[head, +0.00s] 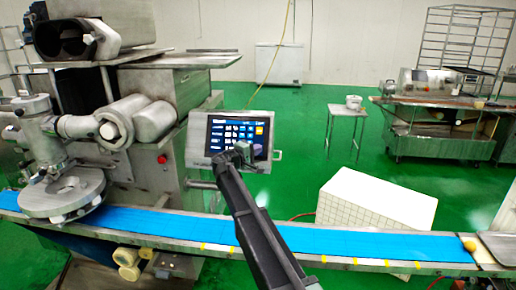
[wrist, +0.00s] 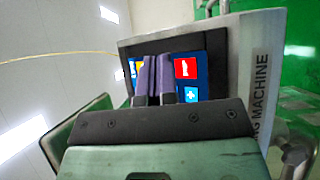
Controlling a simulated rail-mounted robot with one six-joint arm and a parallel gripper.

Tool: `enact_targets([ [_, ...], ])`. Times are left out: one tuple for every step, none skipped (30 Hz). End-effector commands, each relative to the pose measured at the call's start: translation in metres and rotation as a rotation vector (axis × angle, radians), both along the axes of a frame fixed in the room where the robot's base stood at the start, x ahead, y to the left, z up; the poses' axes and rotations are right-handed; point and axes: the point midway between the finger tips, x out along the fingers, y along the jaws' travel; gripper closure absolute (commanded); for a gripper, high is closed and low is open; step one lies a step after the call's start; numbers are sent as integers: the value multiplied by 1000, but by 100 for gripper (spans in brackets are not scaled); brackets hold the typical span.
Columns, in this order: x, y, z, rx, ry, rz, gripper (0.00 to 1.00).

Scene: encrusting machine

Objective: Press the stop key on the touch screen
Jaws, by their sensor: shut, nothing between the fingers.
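The touch screen (head: 230,133) sits in a grey metal housing at the front of the machine, with rows of small icons and an orange key (head: 259,130) at its right. My gripper (head: 243,148) is in front of the screen's lower right part. In the wrist view the shut, empty fingers (wrist: 156,65) cover the middle of the screen. A red key (wrist: 186,68) and a blue key with a white cross (wrist: 191,95) show right of the fingers. I cannot read which key is stop. I cannot tell whether the fingertips touch the screen.
A blue conveyor belt (head: 370,244) runs along the front, below my arm. The encrusting machine (head: 150,140) stands left of the screen. A red button (head: 161,159) is on its body. A white tiled block (head: 375,205) stands behind the belt at right.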

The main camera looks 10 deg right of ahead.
Motion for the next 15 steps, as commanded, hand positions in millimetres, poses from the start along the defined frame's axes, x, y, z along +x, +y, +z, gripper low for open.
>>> enact_targets([
  [-5,1,6,0,0,0,100],
  [-8,2,7,0,0,0,100],
  [-11,3,9,0,0,0,100],
  [-14,4,11,0,0,0,100],
  [-16,5,12,0,0,0,100],
  [-19,6,14,0,0,0,100],
  [-21,7,15,0,0,0,100],
  [-23,7,16,0,0,0,100],
  [-24,8,17,0,0,0,100],
  [-25,8,16,0,0,0,100],
  [-25,8,16,0,0,0,100],
  [-25,8,16,0,0,0,100],
  [-24,8,15,0,0,0,100],
  [-24,8,15,0,0,0,100],
  [-24,8,15,0,0,0,100],
])
